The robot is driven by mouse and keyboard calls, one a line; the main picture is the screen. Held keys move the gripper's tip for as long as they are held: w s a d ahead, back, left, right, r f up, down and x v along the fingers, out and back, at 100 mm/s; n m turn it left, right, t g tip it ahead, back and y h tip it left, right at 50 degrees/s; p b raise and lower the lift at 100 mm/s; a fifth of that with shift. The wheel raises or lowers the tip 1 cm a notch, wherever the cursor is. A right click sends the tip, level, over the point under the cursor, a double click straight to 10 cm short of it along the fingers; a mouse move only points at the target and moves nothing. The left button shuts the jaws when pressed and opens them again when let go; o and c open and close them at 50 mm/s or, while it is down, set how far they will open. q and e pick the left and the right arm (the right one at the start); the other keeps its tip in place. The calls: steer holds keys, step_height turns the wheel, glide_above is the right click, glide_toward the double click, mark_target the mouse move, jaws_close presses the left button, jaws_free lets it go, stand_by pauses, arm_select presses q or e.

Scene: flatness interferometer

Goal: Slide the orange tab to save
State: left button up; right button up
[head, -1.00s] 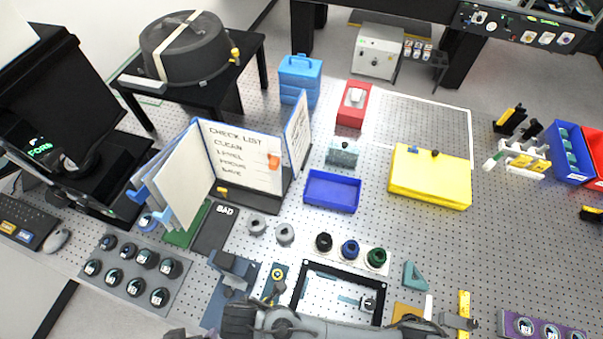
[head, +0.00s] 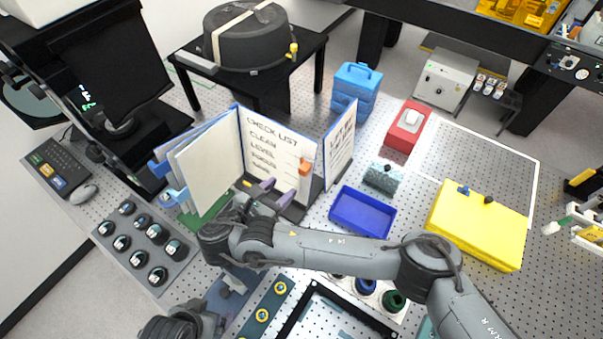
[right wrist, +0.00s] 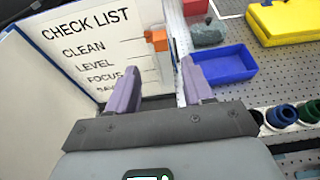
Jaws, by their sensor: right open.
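The orange tab (head: 305,168) sits near the right edge of the white check list page (head: 262,140) of a standing folder. In the right wrist view the orange tab (right wrist: 157,40) is beside the upper rows, above the "SAVE" row. The page lists CLEAN, LEVEL, FOCUS and SAVE; the last word is partly cut off by a finger. My right gripper (head: 281,188) is in front of the lower page, open and empty. Its two purple fingers (right wrist: 160,68) point at the page, below the tab and apart from it. My left gripper does not show.
A blue tray (head: 362,212) lies right of the folder, with a grey-blue block (head: 384,176) and a red box (head: 405,126) behind it. A yellow case (head: 478,228) is farther right. The folder's right panel (head: 339,145) stands close to the tab.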

mark_target(302, 172)
arm_select(q)
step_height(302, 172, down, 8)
steer(key=b, duration=0.7)
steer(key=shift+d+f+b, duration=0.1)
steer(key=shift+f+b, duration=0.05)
steer(key=shift+b, duration=0.25)
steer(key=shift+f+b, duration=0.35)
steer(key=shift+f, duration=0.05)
arm_select(e)
steer(key=x, duration=0.5)
steer(key=shift+w+d+f, duration=0.15)
steer(key=shift+f, duration=0.3)
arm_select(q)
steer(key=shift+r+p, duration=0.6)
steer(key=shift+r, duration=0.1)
arm_select(e)
steer(key=x, duration=0.3)
steer(key=shift+w+d+r, duration=0.15)
steer(key=shift+w+r, duration=0.1)
steer(key=shift+w+d+f, duration=0.35)
steer(key=shift+w+d, duration=0.05)
steer(key=shift+w, duration=0.15)
steer(key=shift+c, duration=0.5)
jaws_close()
steer(key=shift+f, duration=0.1)
